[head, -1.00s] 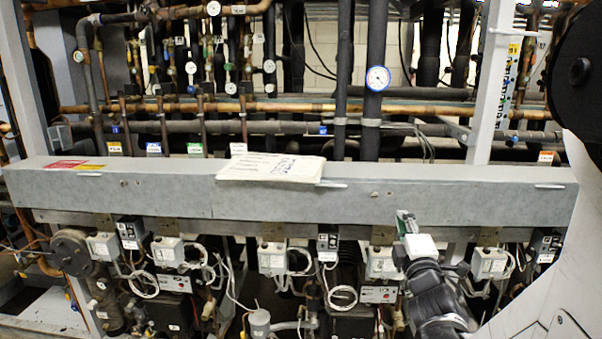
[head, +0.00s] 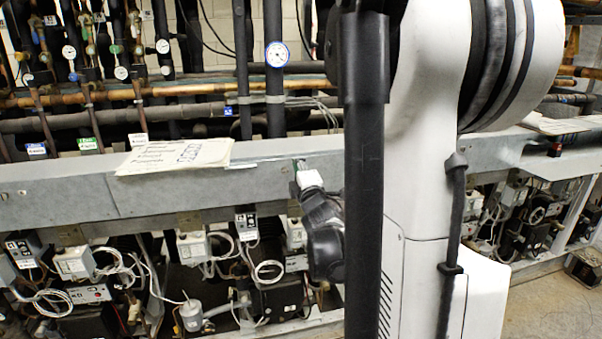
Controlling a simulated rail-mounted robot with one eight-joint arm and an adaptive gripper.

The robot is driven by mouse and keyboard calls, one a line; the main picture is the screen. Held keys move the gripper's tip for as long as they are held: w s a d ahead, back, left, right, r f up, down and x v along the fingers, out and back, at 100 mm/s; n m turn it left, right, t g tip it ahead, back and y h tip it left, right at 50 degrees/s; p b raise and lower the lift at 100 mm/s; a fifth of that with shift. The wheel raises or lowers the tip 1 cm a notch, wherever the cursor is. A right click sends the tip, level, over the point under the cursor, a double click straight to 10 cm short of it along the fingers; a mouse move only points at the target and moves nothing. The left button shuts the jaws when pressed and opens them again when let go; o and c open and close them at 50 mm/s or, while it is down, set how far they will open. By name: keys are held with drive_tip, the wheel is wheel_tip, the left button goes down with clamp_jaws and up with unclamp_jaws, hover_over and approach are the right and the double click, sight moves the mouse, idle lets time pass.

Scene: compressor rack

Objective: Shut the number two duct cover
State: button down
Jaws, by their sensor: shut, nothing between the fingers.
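The long grey metal duct (head: 60,200) runs across the rack at mid height. A seam shows in its front left of the papers, and its visible front looks flat. I cannot make out which section is the number two cover, or whether that cover is fully shut. My gripper (head: 299,166) is shut and empty, in front of the duct's face near its upper edge, right of the papers. Whether it touches the metal I cannot tell. My arm and a black column hide the stretch of duct just right of the gripper.
A stack of papers (head: 175,155) lies on the duct's top. Pipes and a blue-rimmed gauge (head: 277,54) stand behind. White boxes (head: 192,247) and looped cables hang below. More papers (head: 560,123) lie on the duct at far right. Open floor (head: 545,300) shows at lower right.

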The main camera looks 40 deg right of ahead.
drive_tip(key=shift+w+d+r, duration=0.1)
drive_tip(key=shift+w+d, duration=0.2)
drive_tip(key=shift+w, duration=0.3)
drive_tip(key=shift+w+d+r, duration=0.2)
drive_tip(key=shift+w+d, duration=0.15)
drive_tip(key=shift+w, duration=0.25)
drive_tip(key=shift+s+b, duration=0.1)
drive_tip(key=shift+b, duration=0.2)
